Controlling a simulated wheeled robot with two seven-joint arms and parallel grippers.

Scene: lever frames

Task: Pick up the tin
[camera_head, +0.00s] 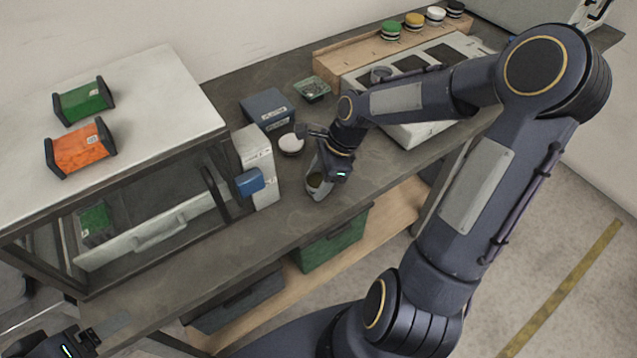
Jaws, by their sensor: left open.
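My left gripper (85,343) is open and empty at the bottom left corner, far from the tin and partly cut off by the frame.
A white box with a blue lever (250,183) stands left of the tin. Orange (80,148) and green (84,101) cases sit on the white cabinet (150,85).

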